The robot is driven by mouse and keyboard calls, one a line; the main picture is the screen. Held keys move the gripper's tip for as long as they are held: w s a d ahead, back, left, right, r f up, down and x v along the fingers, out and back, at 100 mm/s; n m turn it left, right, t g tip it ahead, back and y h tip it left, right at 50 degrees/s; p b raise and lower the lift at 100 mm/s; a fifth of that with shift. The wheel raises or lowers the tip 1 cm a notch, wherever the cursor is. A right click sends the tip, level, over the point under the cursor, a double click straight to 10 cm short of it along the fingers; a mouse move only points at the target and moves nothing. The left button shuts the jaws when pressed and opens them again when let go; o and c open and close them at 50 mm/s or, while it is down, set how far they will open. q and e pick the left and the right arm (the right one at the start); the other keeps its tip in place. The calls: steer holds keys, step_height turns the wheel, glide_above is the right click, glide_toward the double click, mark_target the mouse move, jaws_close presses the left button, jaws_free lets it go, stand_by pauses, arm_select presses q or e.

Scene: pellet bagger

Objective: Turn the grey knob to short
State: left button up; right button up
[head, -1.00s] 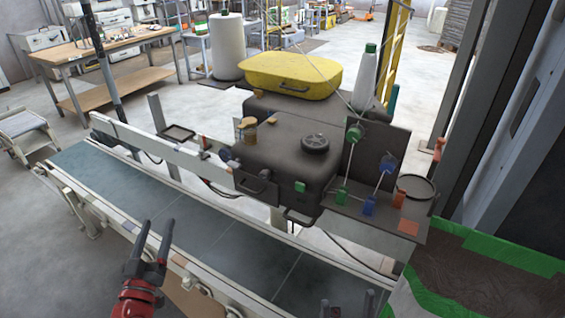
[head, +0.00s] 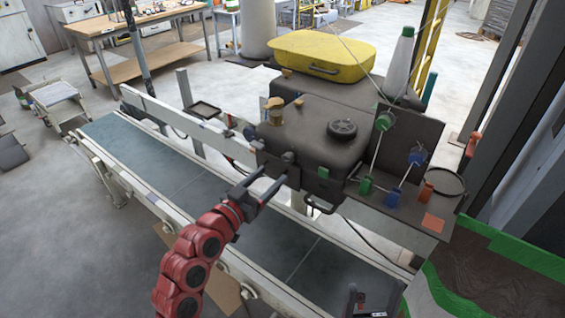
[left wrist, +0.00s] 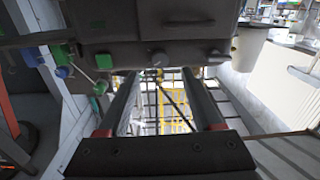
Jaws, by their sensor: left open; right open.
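The dark machine housing (head: 305,130) stands behind the conveyor. A small dark grey knob (head: 288,157) sits on its front face; its setting marks are too small to read. In the left wrist view, a small dark knob (left wrist: 158,59) on the housing shows just beyond the fingertips, between them. My left gripper (head: 274,175) is open and empty, just in front of the housing and below the knob, apparently apart from it. It also shows in the left wrist view (left wrist: 160,75). My right gripper (head: 372,291) is open and empty at the bottom edge, over the conveyor.
A round black wheel (head: 342,129) is on top of the housing. A green block (head: 322,172) and a black handle (head: 322,206) are right of the knob. The conveyor belt (head: 190,182) runs in front and is bare. A yellow case (head: 322,55) lies behind.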

mark_target(286, 161)
arm_select(q)
steer(key=p+x, duration=0.1)
steer(key=x, duration=0.5)
steer(key=shift+w+d+p, duration=0.1)
steer(key=shift+p, duration=0.25)
jaws_close()
